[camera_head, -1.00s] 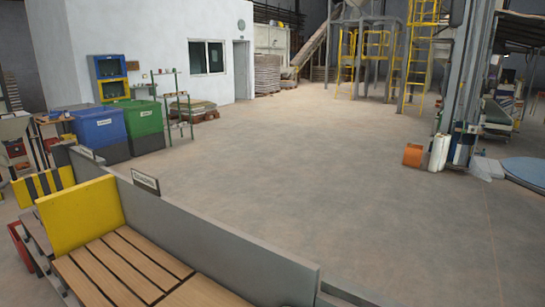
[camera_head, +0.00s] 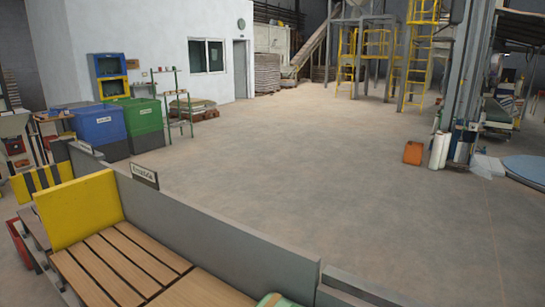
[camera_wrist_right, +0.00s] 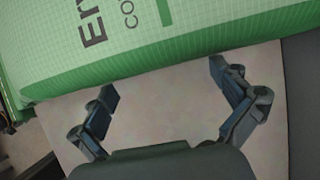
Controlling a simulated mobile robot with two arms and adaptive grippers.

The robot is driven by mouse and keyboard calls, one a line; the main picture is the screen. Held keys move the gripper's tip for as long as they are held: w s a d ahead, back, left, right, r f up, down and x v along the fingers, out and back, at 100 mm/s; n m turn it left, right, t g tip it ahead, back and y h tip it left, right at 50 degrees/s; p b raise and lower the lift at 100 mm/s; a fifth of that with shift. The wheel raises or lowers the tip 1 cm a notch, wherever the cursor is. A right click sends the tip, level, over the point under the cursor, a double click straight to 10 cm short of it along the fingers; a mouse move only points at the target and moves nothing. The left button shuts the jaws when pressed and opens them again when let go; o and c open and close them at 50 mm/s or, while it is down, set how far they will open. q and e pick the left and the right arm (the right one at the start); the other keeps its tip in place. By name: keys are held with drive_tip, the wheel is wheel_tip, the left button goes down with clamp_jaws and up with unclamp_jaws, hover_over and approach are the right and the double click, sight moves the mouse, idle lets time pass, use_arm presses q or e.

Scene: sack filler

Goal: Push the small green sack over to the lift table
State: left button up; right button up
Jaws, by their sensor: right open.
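A green sack (camera_wrist_right: 130,45) with a pale face and dark lettering fills the top of the right wrist view; only part of it shows. In the head view a small green and pale corner (camera_head: 277,300), which looks like part of the sack, shows at the bottom edge beside the slatted wooden deck (camera_head: 118,262). My right gripper (camera_wrist_right: 163,80) is open, its two fingers apart just short of the sack's near edge; whether they touch it is unclear. Nothing is between the fingers. My left gripper is not in view. I cannot make out a lift table for certain.
A grey side wall (camera_head: 215,240) runs along the deck, with a yellow board (camera_head: 80,208) at its far end. Blue (camera_head: 98,125) and green (camera_head: 143,118) bins stand at the left. An orange container (camera_head: 413,153) stands at the right. The middle floor is clear.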

drive_tip(key=w+a+b, duration=0.1)
drive_tip(key=a+b, duration=0.1)
drive_tip(key=w+a+b, duration=0.3)
drive_tip(key=a+b, duration=0.1)
drive_tip(key=a, duration=0.1)
drive_tip(key=shift+w+f, duration=0.1)
drive_tip(key=shift+w, duration=0.3)
drive_tip(key=shift+w+a, duration=0.1)
drive_tip(key=shift+a, duration=0.15)
drive_tip(key=shift+w, duration=0.1)
